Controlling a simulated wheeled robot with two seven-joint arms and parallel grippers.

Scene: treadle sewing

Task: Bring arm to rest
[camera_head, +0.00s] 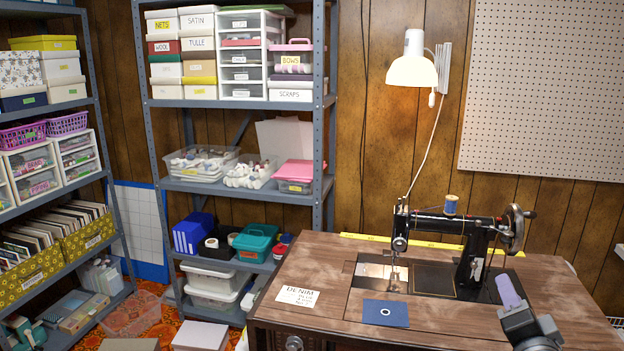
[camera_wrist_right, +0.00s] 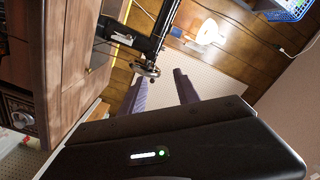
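My right gripper (camera_head: 509,284) is at the lower right of the head view, in front of the sewing machine's handwheel side. In the right wrist view its two purple-grey fingers (camera_wrist_right: 160,80) stand apart with nothing between them. The black sewing machine (camera_head: 440,222) stands on the wooden table (camera_head: 330,250); its handwheel (camera_head: 513,228) is behind the gripper. A blue fabric piece (camera_head: 386,313) with a small white ring lies flat on the table before the machine. My left gripper is not in view.
A "DENIM" card (camera_head: 297,297) lies on the table's left side. A yellow ruler (camera_head: 430,244) lies along the back. A lit lamp (camera_head: 413,70) hangs on the wall. Shelves (camera_head: 235,104) of boxes stand at left and centre. The table's right front part is partly hidden by my arm.

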